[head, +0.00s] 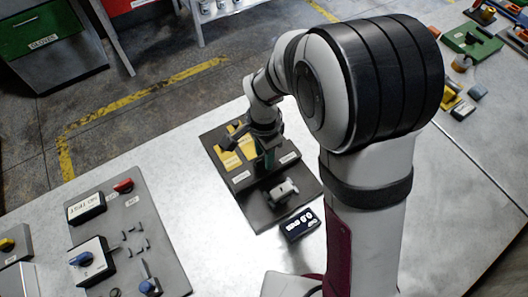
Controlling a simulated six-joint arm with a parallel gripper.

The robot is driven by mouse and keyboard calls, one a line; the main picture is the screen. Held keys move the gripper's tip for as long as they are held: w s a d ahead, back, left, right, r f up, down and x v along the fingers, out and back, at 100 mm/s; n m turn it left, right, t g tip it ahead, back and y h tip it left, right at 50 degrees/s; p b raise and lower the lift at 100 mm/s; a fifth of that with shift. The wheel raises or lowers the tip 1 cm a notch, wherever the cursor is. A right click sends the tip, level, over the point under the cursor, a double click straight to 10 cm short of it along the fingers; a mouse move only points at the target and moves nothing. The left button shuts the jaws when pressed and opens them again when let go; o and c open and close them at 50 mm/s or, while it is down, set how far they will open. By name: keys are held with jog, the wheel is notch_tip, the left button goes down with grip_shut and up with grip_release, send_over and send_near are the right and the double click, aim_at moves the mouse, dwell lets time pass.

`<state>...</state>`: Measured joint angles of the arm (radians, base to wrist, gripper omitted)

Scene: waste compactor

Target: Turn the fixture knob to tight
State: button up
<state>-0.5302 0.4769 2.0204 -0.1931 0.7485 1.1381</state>
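A dark fixture board (256,209) lies on the light table at the centre of the head view. Small white labels on the board are too small to read. I cannot tell for sure which part is the fixture knob. My gripper (262,143) points down over the far part of the board, beside the yellow block and at the green part. Its fingertips are too small and partly hidden, so their opening and any contact are unclear.
A black readout box (300,225) sits at the board's near edge. A grey panel (150,220) with knobs, switches and pegs lies at the left. My arm covers much of the right side. More tool boards (472,42) lie at the far right. Table between the boards is bare.

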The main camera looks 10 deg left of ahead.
notch_tip(320, 180, up, 16)
dwell(0.5)
jog(key=shift+f, duration=0.1)
jog(key=s+d+f+n+y, duration=0.1)
jog(key=s+d+f+n, duration=0.1)
jog(key=s+d, duration=1.2)
jog(key=s+n, duration=0.1)
jog(key=s, duration=0.3)
jog(key=shift+d+n+y, duration=0.3)
jog(key=shift+y, duration=0.1)
